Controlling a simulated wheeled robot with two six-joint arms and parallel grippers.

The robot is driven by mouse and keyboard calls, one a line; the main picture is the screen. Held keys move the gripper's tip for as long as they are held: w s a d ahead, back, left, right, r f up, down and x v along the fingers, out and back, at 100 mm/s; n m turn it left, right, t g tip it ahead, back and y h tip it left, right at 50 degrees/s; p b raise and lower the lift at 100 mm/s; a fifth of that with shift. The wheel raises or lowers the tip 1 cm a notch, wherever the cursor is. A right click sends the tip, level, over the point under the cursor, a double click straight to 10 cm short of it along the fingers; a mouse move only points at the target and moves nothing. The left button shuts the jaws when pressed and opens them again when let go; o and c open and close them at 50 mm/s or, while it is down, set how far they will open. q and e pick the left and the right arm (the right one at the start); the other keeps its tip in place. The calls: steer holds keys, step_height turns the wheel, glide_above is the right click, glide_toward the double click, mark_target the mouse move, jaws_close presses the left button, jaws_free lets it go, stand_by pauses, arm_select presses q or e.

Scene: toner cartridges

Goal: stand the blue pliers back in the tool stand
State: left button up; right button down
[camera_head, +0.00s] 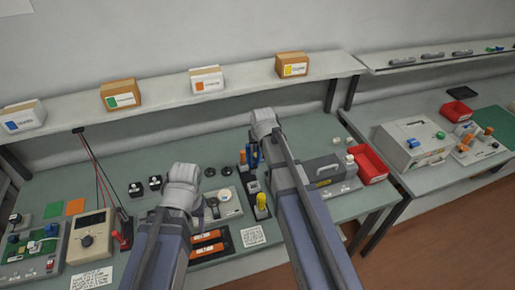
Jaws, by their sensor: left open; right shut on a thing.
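The blue pliers (259,157) show only as a bit of blue beside my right gripper (254,147), which is shut on them. They are at the back of the dark tool stand (251,186); the wrist hides much of them, and I cannot tell whether they are inside a slot or just above it. An orange-handled tool (243,158) and a yellow-handled tool (262,201) stand at the tool stand. My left gripper (199,211) is open and apart from the stand, over the bench to its left; its fingers are mostly hidden by my arm.
A grey case (321,171) and a red bin (371,163) are right of my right arm. A round gauge (225,196) and an orange-marked tray (209,242) lie near my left gripper. A meter (89,236) stands at left. A shelf with boxes (207,80) runs behind.

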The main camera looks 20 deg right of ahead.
mark_target(259, 157)
steer(key=shift+a+f+b, duration=0.1)
steer(key=shift+f+b, duration=0.55)
steer(key=shift+f, duration=0.15)
step_height(259, 157, down, 4)
steer(key=b, duration=0.4)
steer(key=shift+f, duration=0.15)
steer(key=shift+f+b, duration=0.3)
steer(key=shift+b, duration=0.15)
steer(key=shift+f+b, duration=1.4)
steer(key=shift+f, duration=0.05)
steer(key=shift+f+b, duration=0.85)
steer(key=c, duration=0.7)
jaws_free()
steer(key=shift+r, duration=0.15)
